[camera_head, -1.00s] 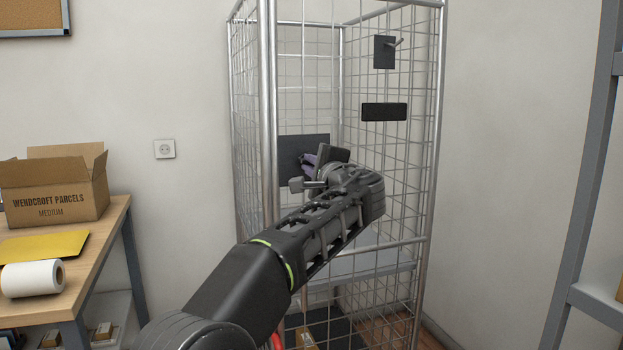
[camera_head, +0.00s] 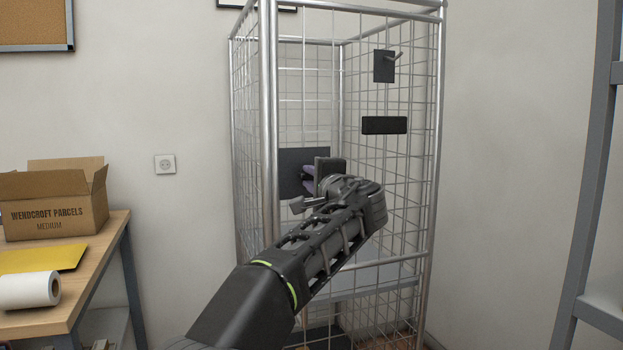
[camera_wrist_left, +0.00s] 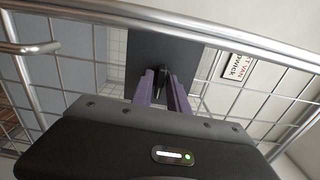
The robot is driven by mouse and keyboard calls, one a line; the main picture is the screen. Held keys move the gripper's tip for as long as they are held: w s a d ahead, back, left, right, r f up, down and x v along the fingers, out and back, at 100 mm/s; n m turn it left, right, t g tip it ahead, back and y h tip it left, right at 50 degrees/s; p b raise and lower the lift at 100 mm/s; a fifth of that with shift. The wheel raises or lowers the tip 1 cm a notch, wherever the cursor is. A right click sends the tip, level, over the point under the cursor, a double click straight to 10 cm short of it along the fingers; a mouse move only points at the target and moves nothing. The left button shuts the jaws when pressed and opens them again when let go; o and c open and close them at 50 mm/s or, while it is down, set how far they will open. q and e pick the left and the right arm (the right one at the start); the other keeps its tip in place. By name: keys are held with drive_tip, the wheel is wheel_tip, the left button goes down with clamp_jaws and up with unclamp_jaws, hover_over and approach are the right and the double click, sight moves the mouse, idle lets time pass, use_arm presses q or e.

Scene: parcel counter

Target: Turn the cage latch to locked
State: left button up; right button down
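The cage latch has a dark square plate (camera_head: 290,159) on the wire cage. In the left wrist view its dark handle (camera_wrist_left: 163,84) stands out from the plate (camera_wrist_left: 185,50), between purple fingers. My left gripper (camera_head: 309,180) is at the plate, with its body partly covering it in the head view. In the left wrist view its fingers (camera_wrist_left: 163,92) lie along both sides of the handle and look shut on it, though the dark plate behind makes the contact hard to see. The handle is hidden in the head view. My right gripper is not in view.
The cage's front post (camera_head: 269,120) stands close left of my arm. A black bar (camera_head: 384,125) and a small plate with a peg (camera_head: 384,66) are on the cage's right side. A table (camera_head: 100,250) with a carton (camera_head: 55,205) stands at left, a grey rack (camera_head: 585,200) at right.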

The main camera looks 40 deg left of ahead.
use_arm(q)
drive_tip(key=shift+o, duration=1.1)
drive_tip(key=shift+d, duration=0.1)
drive_tip(key=b+v, duration=0.1)
drive_tip(key=v, duration=0.6)
drive_tip(key=shift+s+d, duration=0.25)
drive_tip(key=shift+d, duration=0.05)
